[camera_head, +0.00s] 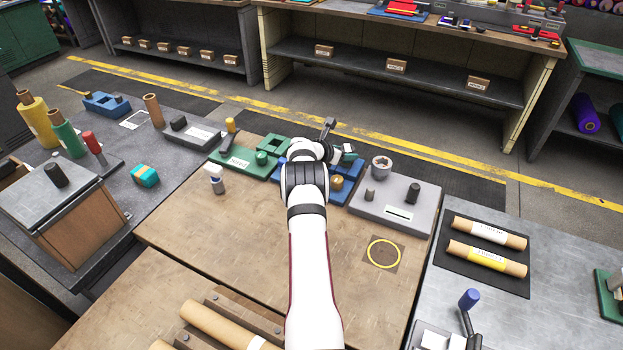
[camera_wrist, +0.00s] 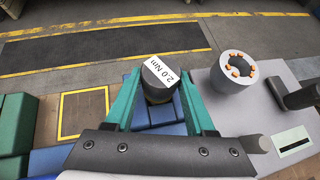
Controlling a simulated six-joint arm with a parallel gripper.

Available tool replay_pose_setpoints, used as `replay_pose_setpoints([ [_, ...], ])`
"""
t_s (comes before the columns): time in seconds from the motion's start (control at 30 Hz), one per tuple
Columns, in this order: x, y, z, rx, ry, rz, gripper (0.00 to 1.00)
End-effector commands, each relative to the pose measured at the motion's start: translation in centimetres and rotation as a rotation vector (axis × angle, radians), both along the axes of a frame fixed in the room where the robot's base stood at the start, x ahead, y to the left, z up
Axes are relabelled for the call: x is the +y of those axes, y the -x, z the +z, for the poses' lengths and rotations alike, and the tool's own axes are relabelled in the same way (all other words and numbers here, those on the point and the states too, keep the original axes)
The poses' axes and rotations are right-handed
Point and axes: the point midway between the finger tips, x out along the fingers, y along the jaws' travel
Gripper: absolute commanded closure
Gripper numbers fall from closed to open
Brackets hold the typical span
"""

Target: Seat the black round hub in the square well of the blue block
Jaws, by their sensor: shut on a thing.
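My gripper (camera_wrist: 161,100) is shut on a black round piece, the hub (camera_wrist: 156,92), with a white label reading 2.0 Nm on top. The teal fingers stand on either side of it. The blue block (camera_wrist: 168,127) lies below and behind the hub in the wrist view. In the head view my gripper (camera_head: 345,153) is over the far edge of the bench, and my arm covers much of the blue block (camera_head: 353,172). The hub cannot be made out there. The square well is hidden in both views, and I cannot tell whether the hub touches the block.
Right of the blue block, a grey plate (camera_head: 375,213) carries a grey ring (camera_head: 381,166), a black cylinder (camera_head: 413,192) and a small grey peg (camera_head: 369,195). A green block (camera_head: 273,146) stands left of my gripper. The wooden bench top (camera_head: 225,235) is mostly clear.

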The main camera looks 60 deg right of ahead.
Motion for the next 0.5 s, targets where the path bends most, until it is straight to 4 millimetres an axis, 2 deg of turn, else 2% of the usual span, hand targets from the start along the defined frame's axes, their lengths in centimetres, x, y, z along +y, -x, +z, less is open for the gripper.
replay_pose_setpoints([
  [0.5,0.00,0.00,-0.63,-0.001,0.000,-0.001,1.00],
])
